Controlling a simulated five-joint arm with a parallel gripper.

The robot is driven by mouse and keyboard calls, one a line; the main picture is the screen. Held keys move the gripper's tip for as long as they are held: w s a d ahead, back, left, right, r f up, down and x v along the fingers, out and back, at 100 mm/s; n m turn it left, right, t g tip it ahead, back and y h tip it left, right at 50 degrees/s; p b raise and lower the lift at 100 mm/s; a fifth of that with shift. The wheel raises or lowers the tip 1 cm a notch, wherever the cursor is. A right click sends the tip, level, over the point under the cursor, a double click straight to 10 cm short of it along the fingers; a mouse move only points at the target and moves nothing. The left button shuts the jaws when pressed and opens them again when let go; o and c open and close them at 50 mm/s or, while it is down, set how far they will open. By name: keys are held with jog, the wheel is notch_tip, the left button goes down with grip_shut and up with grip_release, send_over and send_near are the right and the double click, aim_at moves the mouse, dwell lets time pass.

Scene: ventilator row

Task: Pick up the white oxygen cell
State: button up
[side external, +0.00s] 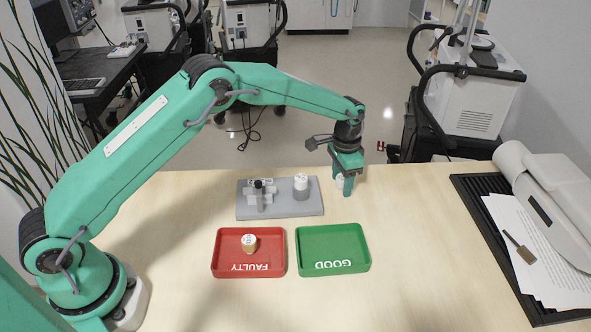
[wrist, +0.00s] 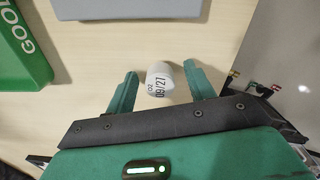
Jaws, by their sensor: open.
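The fingers are apart, with a gap on each side of the cell. In the side view my gripper (side external: 346,187) is low over the table, right of the grey block, and the cell (side external: 339,181) is partly hidden behind a finger. Another white-topped cell (side external: 301,182) sits on the grey block (side external: 283,210). A tan-sided cell (side external: 249,243) stands in the red FAULTY tray (side external: 216,262).
The green GOOD tray (side external: 364,262) is empty and beside the red tray. A valve-like fitting (side external: 260,192) sits on the block's left. Papers, a brush (side external: 519,248) and a white device (side external: 555,195) lie at the right. The table between is clear.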

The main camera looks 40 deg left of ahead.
aim_at(342, 177)
dwell(0.3)
jog(key=c, duration=1)
jog(key=shift+c, duration=0.3)
jog(key=shift+r, duration=0.1)
jog(key=shift+r, duration=0.75)
notch_tip(342, 177, up, 2)
jog(key=shift+r, duration=0.2)
jog(key=s+d+r, duration=0.7)
jog(key=s+d, duration=0.1)
jog(key=shift+d, duration=0.25)
